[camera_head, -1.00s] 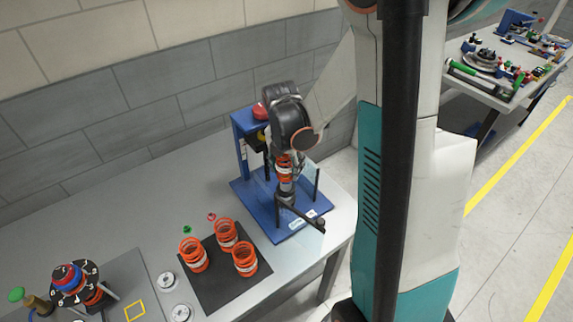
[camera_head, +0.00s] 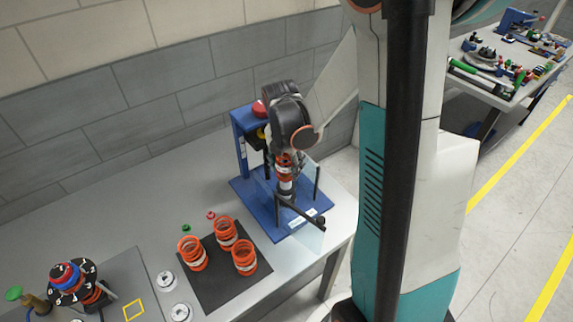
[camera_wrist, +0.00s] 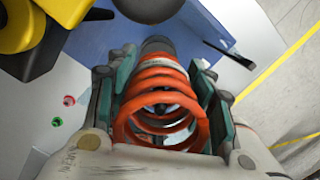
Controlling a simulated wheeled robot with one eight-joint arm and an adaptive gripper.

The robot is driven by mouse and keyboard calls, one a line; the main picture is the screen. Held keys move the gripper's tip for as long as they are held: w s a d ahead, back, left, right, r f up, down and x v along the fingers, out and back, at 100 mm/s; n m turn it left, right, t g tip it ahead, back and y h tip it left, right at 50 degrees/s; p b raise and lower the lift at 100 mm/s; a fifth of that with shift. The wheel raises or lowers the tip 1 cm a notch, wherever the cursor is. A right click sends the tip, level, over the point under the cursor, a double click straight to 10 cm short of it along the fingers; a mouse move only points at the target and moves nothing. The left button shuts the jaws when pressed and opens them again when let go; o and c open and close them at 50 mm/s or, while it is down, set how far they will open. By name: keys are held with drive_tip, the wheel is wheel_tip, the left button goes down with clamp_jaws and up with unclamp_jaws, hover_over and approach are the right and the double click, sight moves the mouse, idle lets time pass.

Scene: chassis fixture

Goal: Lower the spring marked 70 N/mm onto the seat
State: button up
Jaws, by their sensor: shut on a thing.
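An orange coil spring (camera_head: 285,161) is held in my gripper (camera_head: 285,156), over the blue fixture base (camera_head: 258,196). In the wrist view the spring (camera_wrist: 160,92) stands between the two fingers of my gripper (camera_wrist: 165,100), which press on its sides. Below it is a dark round post or seat (camera_wrist: 157,46), seen past the far end of the coils. In the head view the spring's lower end is close to or around the dark-and-grey post (camera_head: 286,187); I cannot tell whether it touches the seat. The spring's marking is not readable.
Three other orange springs (camera_head: 225,234) stand on a black mat (camera_head: 215,285). A blue press frame (camera_head: 240,135) with a red knob (camera_head: 259,109) rises behind my gripper. A clear panel (camera_head: 305,222) and black handle (camera_head: 318,220) are at the front. White discs (camera_head: 181,312) lie left.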

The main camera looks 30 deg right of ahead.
drive_tip(key=shift+f, duration=0.15)
drive_tip(key=shift+f+b, duration=2)
drive_tip(key=shift+s+a+f, duration=0.1)
drive_tip(key=shift+s+f, duration=0.05)
drive_tip(key=shift+f+b, duration=0.1)
drive_tip(key=shift+b, duration=0.35)
drive_tip(key=o, duration=1.5)
drive_tip(key=shift+c, duration=0.2)
